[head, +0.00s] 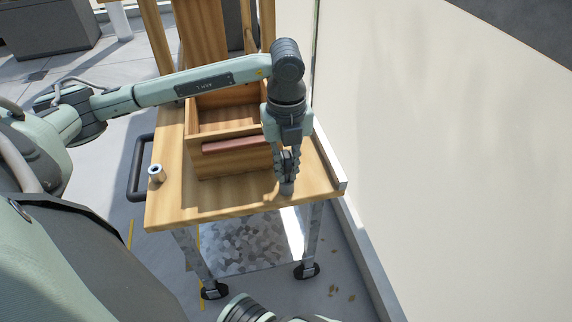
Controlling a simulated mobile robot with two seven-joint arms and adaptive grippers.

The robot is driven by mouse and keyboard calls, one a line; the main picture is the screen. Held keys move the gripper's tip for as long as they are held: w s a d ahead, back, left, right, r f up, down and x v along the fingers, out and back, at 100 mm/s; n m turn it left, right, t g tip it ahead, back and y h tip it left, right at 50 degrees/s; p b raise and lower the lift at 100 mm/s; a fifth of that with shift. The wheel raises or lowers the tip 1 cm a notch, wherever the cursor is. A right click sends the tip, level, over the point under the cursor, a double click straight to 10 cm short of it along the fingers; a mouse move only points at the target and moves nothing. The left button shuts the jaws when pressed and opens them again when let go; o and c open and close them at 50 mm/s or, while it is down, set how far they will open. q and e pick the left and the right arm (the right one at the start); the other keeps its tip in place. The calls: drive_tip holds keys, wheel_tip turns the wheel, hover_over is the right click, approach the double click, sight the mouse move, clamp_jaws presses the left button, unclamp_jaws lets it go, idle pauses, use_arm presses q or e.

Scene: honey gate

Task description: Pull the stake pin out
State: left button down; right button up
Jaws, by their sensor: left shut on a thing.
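My left gripper (288,170) points straight down over the front right corner of the wooden cart top. It is shut on what looks like the stake pin, mostly hidden between its fingers. A short grey round piece (287,188) shows just under the fingertips, at the board; I cannot tell whether it is the pin's lower end or its socket. My right gripper is not in view.
An open wooden box (236,162) with a reddish strip along its front stands on the cart top (215,205), just left of my gripper. A cream wall (430,130) runs close along the right. A dark handle (137,170) sticks out left.

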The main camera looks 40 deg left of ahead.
sight(286, 155)
use_arm(q)
drive_tip(key=shift+r+p, duration=0.35)
drive_tip(key=shift+r, duration=0.25)
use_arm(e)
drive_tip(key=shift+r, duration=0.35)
use_arm(q)
drive_tip(key=shift+r+p, duration=0.95)
drive_tip(key=shift+r, duration=0.4)
drive_tip(key=shift+r+p, duration=1.1)
drive_tip(key=shift+r, duration=0.5)
drive_tip(key=shift+r+p, duration=0.7)
drive_tip(key=shift+r, duration=0.35)
drive_tip(key=shift+r+p, duration=0.7)
drive_tip(key=shift+r, duration=0.5)
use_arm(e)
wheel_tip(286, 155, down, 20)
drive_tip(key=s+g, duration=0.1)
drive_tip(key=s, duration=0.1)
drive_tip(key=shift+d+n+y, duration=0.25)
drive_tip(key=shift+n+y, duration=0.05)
